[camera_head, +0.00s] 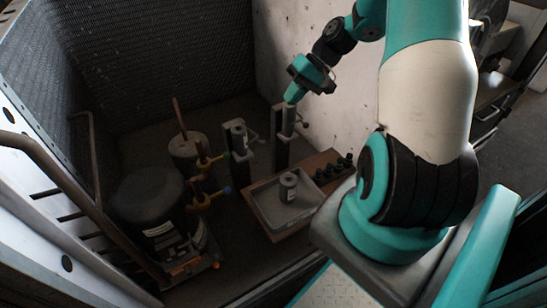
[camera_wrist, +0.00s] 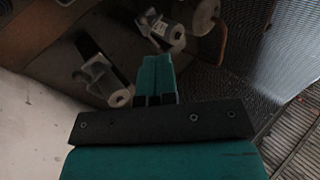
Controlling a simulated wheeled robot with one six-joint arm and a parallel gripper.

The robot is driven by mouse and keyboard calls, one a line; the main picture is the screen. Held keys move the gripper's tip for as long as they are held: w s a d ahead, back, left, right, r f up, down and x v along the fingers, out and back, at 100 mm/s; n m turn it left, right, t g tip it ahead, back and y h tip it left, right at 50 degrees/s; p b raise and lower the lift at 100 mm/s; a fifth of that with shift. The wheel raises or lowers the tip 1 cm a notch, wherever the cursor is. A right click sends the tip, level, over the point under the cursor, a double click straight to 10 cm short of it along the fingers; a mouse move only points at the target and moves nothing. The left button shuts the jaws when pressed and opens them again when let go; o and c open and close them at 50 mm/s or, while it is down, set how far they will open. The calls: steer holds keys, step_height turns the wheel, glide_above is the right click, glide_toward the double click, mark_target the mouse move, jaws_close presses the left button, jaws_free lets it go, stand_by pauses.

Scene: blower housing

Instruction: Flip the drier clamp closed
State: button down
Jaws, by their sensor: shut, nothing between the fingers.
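Two upright drier stands are in the head view. The right one (camera_head: 281,140) is near the pale wall and holds a grey cylinder (camera_head: 288,121); a small lever (camera_head: 303,123) sticks out on its right. The left stand (camera_head: 239,150) holds a similar cylinder. In the wrist view the nearer stand's cylinder and clamp (camera_wrist: 104,82) lie left of my fingers, and the other stand's (camera_wrist: 163,32) lies beyond. My gripper (camera_head: 290,98) is shut and empty, just above the right stand's top; its fingers also show in the wrist view (camera_wrist: 154,68). I cannot tell whether it touches the clamp.
A grey tray (camera_head: 262,212) holding a small canister (camera_head: 288,186) sits on a brown board with several dark caps (camera_head: 335,168). A black compressor (camera_head: 150,205), valves with coloured handles (camera_head: 205,160) and a cylinder with a copper pipe (camera_head: 187,152) stand left. The pale wall is close right.

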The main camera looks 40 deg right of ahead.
steer(key=s+d+f+m+t+b, duration=0.1)
steer(key=s+d+f+m, duration=0.1)
steer(key=d+f, duration=0.4)
steer(key=a+r+b+x, duration=0.1)
steer(key=x, duration=0.5)
steer(key=w+a+r+b+x, duration=0.1)
steer(key=b+x, duration=0.1)
steer(key=x, duration=0.5)
steer(key=shift+a+f, duration=0.2)
steer(key=shift+f, duration=0.05)
steer(key=a+p, duration=0.1)
steer(key=a, duration=0.1)
steer(key=shift+a+p, duration=0.35)
steer(key=shift+d, duration=0.1)
